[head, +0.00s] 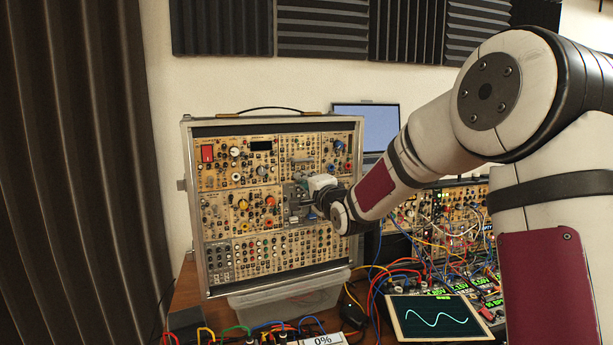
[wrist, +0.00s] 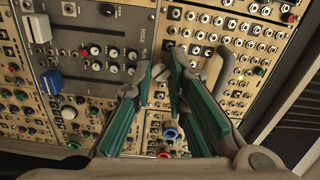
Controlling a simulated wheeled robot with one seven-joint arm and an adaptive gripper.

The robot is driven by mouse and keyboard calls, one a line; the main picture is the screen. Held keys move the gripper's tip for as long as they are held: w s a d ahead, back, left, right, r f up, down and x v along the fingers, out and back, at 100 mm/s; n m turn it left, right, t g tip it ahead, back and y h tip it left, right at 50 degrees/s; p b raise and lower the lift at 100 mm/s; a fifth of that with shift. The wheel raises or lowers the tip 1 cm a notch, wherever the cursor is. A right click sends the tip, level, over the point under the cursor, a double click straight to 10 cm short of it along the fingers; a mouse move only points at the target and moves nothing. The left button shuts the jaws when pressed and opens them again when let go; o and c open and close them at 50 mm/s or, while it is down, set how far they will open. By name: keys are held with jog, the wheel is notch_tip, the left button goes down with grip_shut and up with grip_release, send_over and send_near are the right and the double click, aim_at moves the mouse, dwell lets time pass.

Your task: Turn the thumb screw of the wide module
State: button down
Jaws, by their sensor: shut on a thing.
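The modular rack case (head: 187,215) stands upright on the table in the head view, filled with rows of gold and grey modules. My gripper (head: 302,198) reaches in from the right to the panel near the case's middle. In the wrist view my gripper (wrist: 162,70) has its two green-lined fingers closed around a small grey thumb screw (wrist: 160,73) on the panel. The fingertips hide part of the screw. A grey module (wrist: 90,55) with sliders and knobs lies just left of the fingers. I cannot tell which module the screw belongs to.
A grey handle (wrist: 214,68) stands out close to the right finger. Blue and red knobs (wrist: 170,132) sit between the fingers, nearer the camera. A clear bin (head: 285,298), many cables and a tablet with a green wave (head: 437,319) crowd the table.

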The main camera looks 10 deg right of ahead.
jog(key=shift+m+p, duration=1.45)
jog(key=shift+m, duration=0.85)
jog(key=c, duration=1.6)
grip_release()
jog(key=shift+o, duration=0.2)
jog(key=shift+s, duration=0.1)
jog(key=s+d, duration=0.1)
jog(key=s, duration=1)
jog(key=shift+s+d, duration=0.35)
